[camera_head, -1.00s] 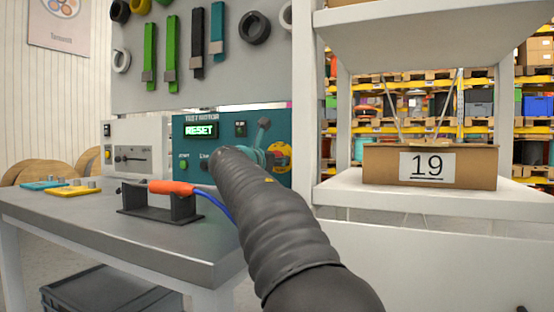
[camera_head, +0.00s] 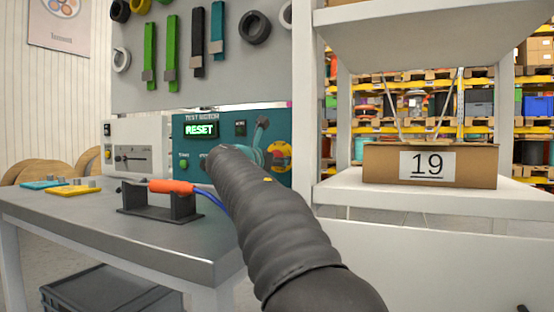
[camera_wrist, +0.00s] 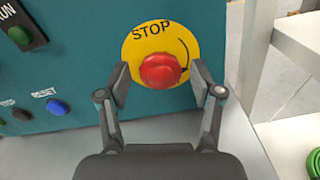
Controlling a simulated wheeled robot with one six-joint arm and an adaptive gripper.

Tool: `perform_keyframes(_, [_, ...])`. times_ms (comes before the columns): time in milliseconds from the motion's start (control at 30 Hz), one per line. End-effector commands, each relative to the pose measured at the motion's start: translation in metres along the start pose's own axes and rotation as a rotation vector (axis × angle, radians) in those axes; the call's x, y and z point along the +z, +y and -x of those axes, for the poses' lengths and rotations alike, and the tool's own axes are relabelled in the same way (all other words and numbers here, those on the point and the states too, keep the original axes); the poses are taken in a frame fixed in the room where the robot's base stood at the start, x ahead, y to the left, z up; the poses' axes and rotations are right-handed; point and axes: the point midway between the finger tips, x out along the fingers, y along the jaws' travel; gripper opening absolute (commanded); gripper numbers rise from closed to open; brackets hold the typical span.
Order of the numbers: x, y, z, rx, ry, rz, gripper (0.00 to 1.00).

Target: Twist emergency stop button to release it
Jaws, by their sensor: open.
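The emergency stop button (camera_wrist: 161,70) is a red mushroom knob on a round yellow plate (camera_wrist: 142,40) marked STOP, with a curved arrow beside it. In the wrist view my gripper (camera_wrist: 158,82) is open, with one finger to the left and one to the right of the red knob. A gap shows on each side, so the fingers do not appear to touch it. In the head view the teal test panel (camera_head: 192,160) shows RESET on its display. The yellow plate also shows in the head view (camera_head: 284,155), partly hidden by my arm.
A green button (camera_wrist: 19,35) and a blue reset button (camera_wrist: 57,107) sit left on the panel. An orange-handled tool (camera_head: 171,187) rests in a black stand on the grey table (camera_head: 75,215). A white shelf post (camera_head: 303,100) stands close right of the panel.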

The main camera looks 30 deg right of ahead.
Motion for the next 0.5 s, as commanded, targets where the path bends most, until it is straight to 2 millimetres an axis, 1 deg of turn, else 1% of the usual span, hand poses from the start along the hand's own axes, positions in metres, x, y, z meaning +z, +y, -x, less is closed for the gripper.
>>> perform_keyframes(500, [-0.001,0.000,0.036,0.001,0.001,0.000,0.66])
